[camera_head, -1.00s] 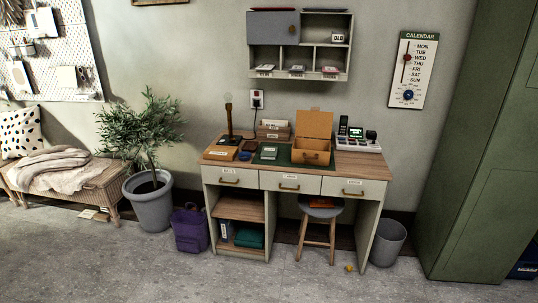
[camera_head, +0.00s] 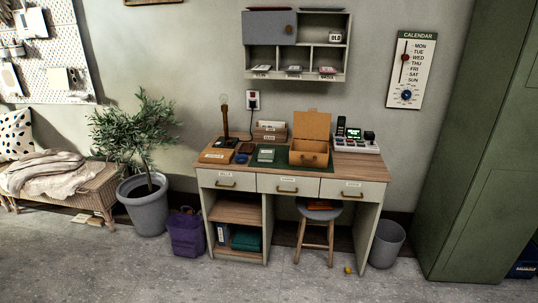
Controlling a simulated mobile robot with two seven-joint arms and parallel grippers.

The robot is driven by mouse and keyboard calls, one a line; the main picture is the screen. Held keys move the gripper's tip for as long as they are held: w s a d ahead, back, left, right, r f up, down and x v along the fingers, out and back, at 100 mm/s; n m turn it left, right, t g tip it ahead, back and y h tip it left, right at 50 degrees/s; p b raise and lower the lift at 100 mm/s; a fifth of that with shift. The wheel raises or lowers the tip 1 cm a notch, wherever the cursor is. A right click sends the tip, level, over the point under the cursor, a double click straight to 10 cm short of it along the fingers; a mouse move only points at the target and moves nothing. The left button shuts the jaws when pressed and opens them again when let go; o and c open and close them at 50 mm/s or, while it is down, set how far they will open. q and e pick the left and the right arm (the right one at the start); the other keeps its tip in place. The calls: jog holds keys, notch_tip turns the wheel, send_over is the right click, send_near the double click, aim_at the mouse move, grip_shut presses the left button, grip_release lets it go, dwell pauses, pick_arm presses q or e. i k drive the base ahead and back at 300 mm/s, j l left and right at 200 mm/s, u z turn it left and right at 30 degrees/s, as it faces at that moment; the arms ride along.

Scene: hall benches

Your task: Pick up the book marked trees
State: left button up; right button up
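I cannot read the word trees on anything at this distance, so I cannot tell which book it is. Small books or papers (camera_head: 88,218) lie on the floor by the wicker bench. Upright books (camera_head: 223,234) stand in the desk's lower left shelf beside a green folded item (camera_head: 246,239). A tan flat item with a label (camera_head: 216,156) and a grey-green book-like item (camera_head: 266,154) lie on the desk top (camera_head: 360,167). Three small labelled items, one of them red-topped (camera_head: 327,70), sit in the wall cabinet (camera_head: 345,60). Neither of my grippers is in view.
An open tan box (camera_head: 309,158) and a telephone unit (camera_head: 356,142) stand on the desk. A stool (camera_head: 318,214) is under it. A purple bag (camera_head: 186,234), potted plant (camera_head: 148,211), grey bin (camera_head: 387,246) and green locker (camera_head: 470,150) stand around.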

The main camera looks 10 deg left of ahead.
aim_at(265, 156)
jog(key=i+j+z, duration=0.15)
jog(key=i+j, duration=0.15)
jog(key=i+j+z, duration=0.1)
jog(key=i+j, duration=0.2)
jog(key=i+j+z, duration=0.15)
jog(key=j, duration=0.3)
jog(key=i+j+z, duration=0.15)
jog(key=i+j, duration=0.2)
jog(key=i+j+z, duration=0.15)
jog(key=j, duration=0.3)
jog(key=i+j+z, duration=0.1)
jog(key=i+j, duration=0.15)
jog(key=j, duration=0.25)
jog(key=i+j+z, duration=0.15)
jog(key=j, duration=0.3)
jog(key=i+j+z, duration=0.15)
jog(key=j, duration=0.35)
jog(key=i, duration=0.05)
